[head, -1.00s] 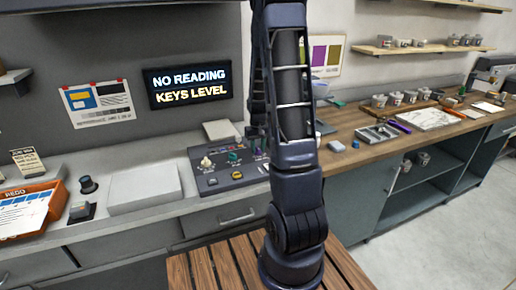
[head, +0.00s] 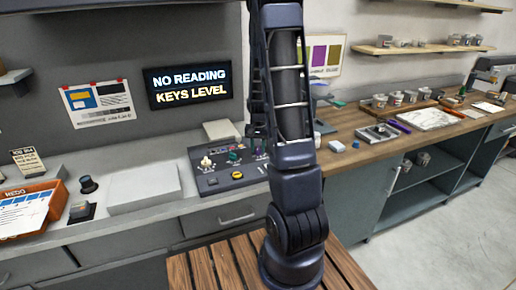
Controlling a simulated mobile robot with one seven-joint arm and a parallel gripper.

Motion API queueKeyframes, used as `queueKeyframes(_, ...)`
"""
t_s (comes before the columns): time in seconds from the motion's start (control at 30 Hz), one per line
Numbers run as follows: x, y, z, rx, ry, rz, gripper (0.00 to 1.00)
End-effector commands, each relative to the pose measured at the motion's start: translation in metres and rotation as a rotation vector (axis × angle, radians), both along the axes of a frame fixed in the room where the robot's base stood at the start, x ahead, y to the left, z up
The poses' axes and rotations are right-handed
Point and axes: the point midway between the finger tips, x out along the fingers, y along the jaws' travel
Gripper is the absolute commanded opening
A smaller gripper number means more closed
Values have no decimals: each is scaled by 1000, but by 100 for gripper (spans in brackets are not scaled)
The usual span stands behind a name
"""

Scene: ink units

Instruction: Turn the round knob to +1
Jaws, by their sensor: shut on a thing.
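A dark control panel (head: 225,180) sits on the grey counter, with a cream knob (head: 206,163), a green knob (head: 234,156) and a purple knob (head: 259,149) along its back. A yellow button (head: 237,175) is nearer its front edge. My gripper (head: 257,136) shows only in part at the panel's back right, beside my upright arm. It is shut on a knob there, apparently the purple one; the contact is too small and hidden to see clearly. Which knob is the round one, and the scale marks, cannot be read. The wall display (head: 187,82) reads "NO READING" and "KEYS LEVEL".
My arm hides the panel's right end. A pale box (head: 143,188), a black knob-like piece (head: 88,184) and an orange-framed REDO board (head: 30,210) stand to the left. The wooden worktop at right holds trays and several jars (head: 395,99).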

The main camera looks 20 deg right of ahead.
Motion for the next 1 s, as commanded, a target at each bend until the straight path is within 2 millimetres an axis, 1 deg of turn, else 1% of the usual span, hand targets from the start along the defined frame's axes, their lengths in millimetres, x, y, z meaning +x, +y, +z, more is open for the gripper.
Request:
queueKeyframes(0.47,1,0,0,0,-2,-22,9)
queueKeyframes(0.5,1,0,0,0,-2,-22,34)
queueKeyframes(0.57,1,0,0,0,-2,-22,46)
queueKeyframes(0.6,1,0,0,0,-1,-21,54)
queueKeyframes(0.87,0,0,0,0,-1,-21,54)
queueKeyframes(1.0,1,0,6,0,-2,-21,54)
